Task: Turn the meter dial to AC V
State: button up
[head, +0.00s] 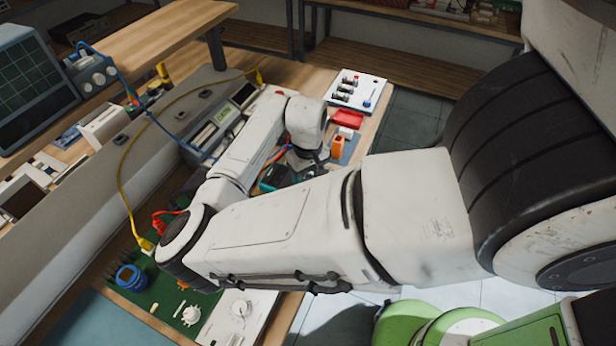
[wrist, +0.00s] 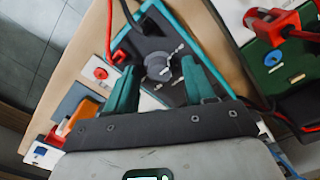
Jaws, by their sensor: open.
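The meter (wrist: 150,45) has a dark face and a teal rim, and lies on the bench in the wrist view. Its round grey dial (wrist: 159,67) is in the middle of the face with small light marks around it. I cannot read the marks or tell where the dial points. My gripper (wrist: 159,66) is open, with one teal finger to each side of the dial and a gap on both sides. Whether the fingertips reach down to the dial's height is unclear. In the head view, part of the teal meter (head: 274,177) shows beside my arm, which hides the rest.
Red and black leads (wrist: 118,55) run along the meter's left. A green board with a red clamp (wrist: 290,30) is at right. An orange block (wrist: 85,108) is at lower left. In the head view, a red tray (head: 347,119) and a yellow cable (head: 122,170) lie around my arm.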

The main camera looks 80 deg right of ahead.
jog(key=shift+f, duration=0.1)
jog(key=shift+c, duration=0.3)
grip_shut()
